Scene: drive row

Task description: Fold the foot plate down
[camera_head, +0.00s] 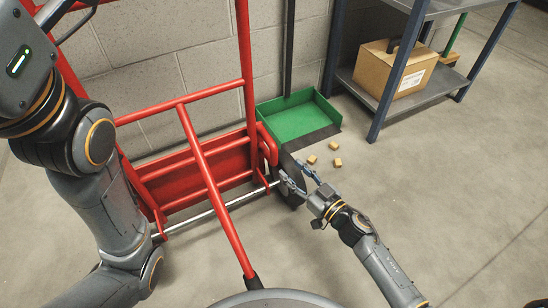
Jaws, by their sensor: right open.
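The red hand truck (240,90) stands against the block wall. Its foot plate (218,165) is a red panel that stands folded up against the lower frame, above a silver axle rod (195,217). Red frame bars partly cover the plate. My right gripper (291,169) is open and empty, with its fingers pointing up and left by the dark wheel at the truck's right end. I cannot tell whether it touches anything. My left arm fills the left side and hides part of the truck. Its gripper does not show.
A green dustpan (297,120) lies against the wall behind the wheel. Several small wooden blocks (334,145) lie on the floor near my right gripper. A metal shelf (425,95) with a cardboard box (385,72) stands at the upper right. The floor at the right is clear.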

